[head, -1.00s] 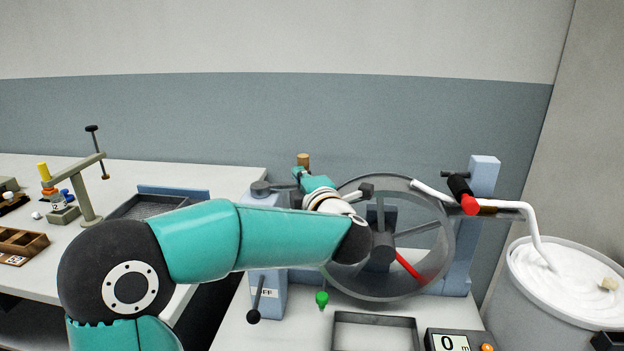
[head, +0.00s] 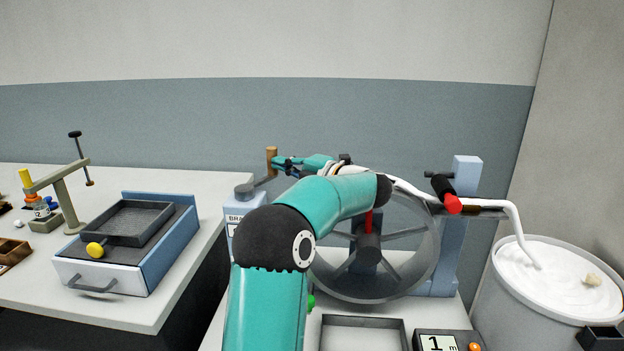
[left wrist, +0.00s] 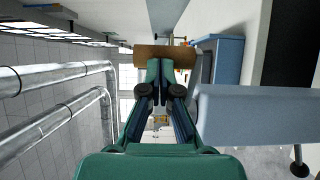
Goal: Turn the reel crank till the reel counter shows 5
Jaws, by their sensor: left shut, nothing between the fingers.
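The reel (head: 437,255) is a grey wheel with one red spoke (head: 368,222) pointing up. Its crank has a wooden handle (head: 272,154) standing upright on a short arm (head: 262,183) over a blue-grey post. The reel counter (head: 440,344) reads 1 m. My left gripper (head: 280,163) is shut at the wooden handle, with nothing between its fingers. In the left wrist view, the fingertips (left wrist: 160,68) overlap the handle (left wrist: 142,51); I cannot tell whether they touch it. My left arm covers part of the post and its label. My right gripper is not in view.
White sliver runs from the reel to a round can (head: 500,290) at right. A red-tipped black roller (head: 445,192) sits beside the reel. An empty grey tray (head: 325,335) lies in front. A scale-like box (head: 100,273) stands on the left table.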

